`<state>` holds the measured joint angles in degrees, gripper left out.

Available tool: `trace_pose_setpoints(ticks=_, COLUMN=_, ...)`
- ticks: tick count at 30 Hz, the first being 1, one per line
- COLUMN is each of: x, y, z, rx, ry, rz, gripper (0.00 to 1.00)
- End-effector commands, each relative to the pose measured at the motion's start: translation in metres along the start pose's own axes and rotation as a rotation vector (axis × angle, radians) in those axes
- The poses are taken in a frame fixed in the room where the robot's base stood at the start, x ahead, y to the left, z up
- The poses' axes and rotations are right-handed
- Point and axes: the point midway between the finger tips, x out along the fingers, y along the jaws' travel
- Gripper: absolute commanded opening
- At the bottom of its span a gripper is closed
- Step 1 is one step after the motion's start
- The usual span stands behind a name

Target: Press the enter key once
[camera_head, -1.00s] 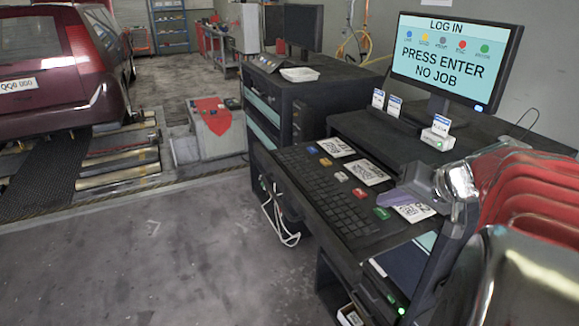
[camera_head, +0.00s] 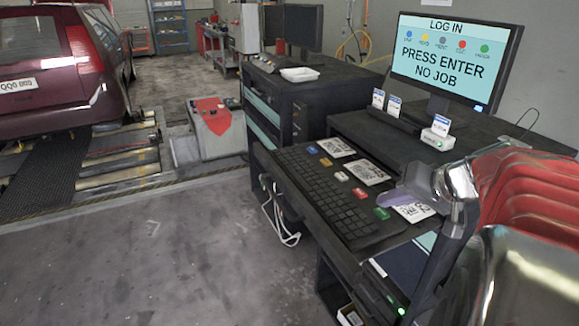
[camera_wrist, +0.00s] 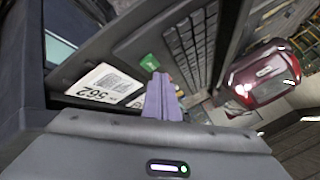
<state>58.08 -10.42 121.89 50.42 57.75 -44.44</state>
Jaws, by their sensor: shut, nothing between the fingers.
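The green key (camera_head: 382,213) sits at the near end of the row of coloured keys on the black keyboard (camera_head: 335,200). It also shows in the wrist view (camera_wrist: 150,62), with pale lettering too small to read. My gripper (camera_head: 381,200) is shut and empty, its purple fingers pointing over the keyboard's near end. In the wrist view the fingertips (camera_wrist: 158,75) appear just below the green key; I cannot tell whether they touch it. The monitor (camera_head: 442,64) reads "LOG IN", "PRESS ENTER", "NO JOB".
Small badges (camera_head: 394,106) stand on the shelf below the monitor. A dark red car (camera_head: 50,65) is at the left; open floor lies between.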

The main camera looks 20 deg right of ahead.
Motion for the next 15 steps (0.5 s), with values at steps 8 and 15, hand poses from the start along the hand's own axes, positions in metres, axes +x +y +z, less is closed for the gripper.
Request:
trace_pose_setpoints(ticks=8, x=0.0039, y=0.0025, z=0.0027, rx=0.0, ry=0.0, rz=0.0, gripper=0.0)
trace_pose_setpoints(ticks=15, x=0.0054, y=0.0034, z=0.0038, rx=-0.001, ry=0.0, rz=-0.001, gripper=0.0)
